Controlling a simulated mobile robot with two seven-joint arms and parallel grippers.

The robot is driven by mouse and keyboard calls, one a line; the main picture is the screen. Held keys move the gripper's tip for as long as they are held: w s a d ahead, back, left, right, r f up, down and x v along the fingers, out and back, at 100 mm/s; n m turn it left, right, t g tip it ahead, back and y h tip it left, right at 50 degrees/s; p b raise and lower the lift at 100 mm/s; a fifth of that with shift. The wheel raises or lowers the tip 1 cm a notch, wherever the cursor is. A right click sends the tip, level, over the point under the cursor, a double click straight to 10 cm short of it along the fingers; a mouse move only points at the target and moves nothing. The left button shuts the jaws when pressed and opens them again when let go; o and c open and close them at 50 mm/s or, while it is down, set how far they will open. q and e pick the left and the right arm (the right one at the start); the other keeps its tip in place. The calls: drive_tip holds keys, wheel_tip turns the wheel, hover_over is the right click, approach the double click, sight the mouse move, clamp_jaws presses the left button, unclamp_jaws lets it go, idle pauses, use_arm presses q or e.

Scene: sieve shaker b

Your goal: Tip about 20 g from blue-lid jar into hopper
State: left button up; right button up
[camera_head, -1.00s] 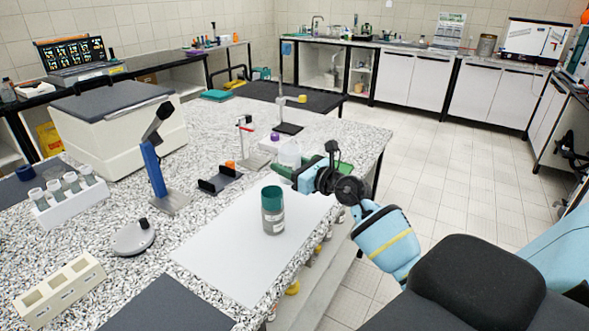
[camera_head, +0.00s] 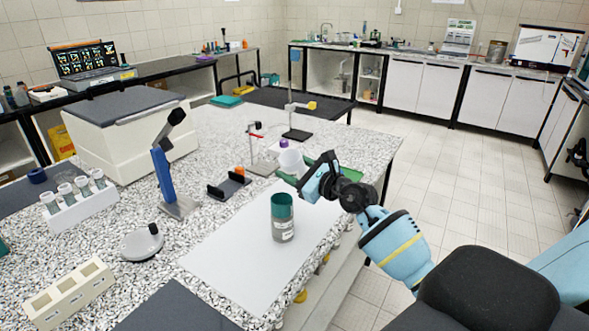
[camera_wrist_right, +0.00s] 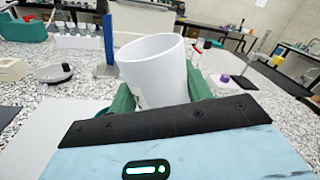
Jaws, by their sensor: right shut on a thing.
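My right gripper (camera_head: 312,170) is shut on a white, open-topped jar (camera_wrist_right: 155,70) with a bit of label; no lid is on it. In the head view this jar (camera_head: 291,162) is partly behind the gripper. In the right wrist view it leans to the left between green fingers, and its contents are hidden. A dark blue round cap (camera_head: 37,175) lies at the far left. I cannot make out which thing is the hopper.
A white sheet (camera_head: 235,262) is mostly bare.

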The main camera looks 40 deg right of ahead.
drive_tip(key=shift+a+r+n, duration=0.1)
drive_tip(key=shift+r+n, duration=0.05)
drive_tip(key=shift+n, duration=0.75)
drive_tip(key=n, duration=0.2)
drive_tip(key=shift+d+n, duration=0.2)
drive_tip(key=shift+n, duration=0.2)
use_arm(q)
drive_tip(key=shift+s+f+b, duration=0.3)
drive_tip(key=shift+s+f, duration=0.05)
drive_tip(key=shift+f, duration=0.05)
drive_tip(key=shift+s+d+f+g+b, duration=0.2)
drive_tip(key=shift+s+f+g+b, duration=0.2)
drive_tip(key=shift+s+f+b, duration=0.3)
use_arm(e)
drive_tip(key=shift+f+n, duration=0.3)
drive_tip(key=shift+n, duration=0.9)
use_arm(q)
drive_tip(key=shift+s+f, duration=0.3)
drive_tip(key=shift+f, duration=0.15)
use_arm(e)
drive_tip(key=shift+n, duration=0.4)
use_arm(q)
drive_tip(key=shift+s+d+f+g+b, duration=0.15)
drive_tip(key=shift+s+f+g+b, duration=0.15)
drive_tip(key=shift+s+f+b, duration=0.55)
use_arm(e)
drive_tip(key=shift+a+f+n, duration=0.1)
drive_tip(key=shift+f+n, duration=0.3)
drive_tip(key=shift+n, duration=0.8)
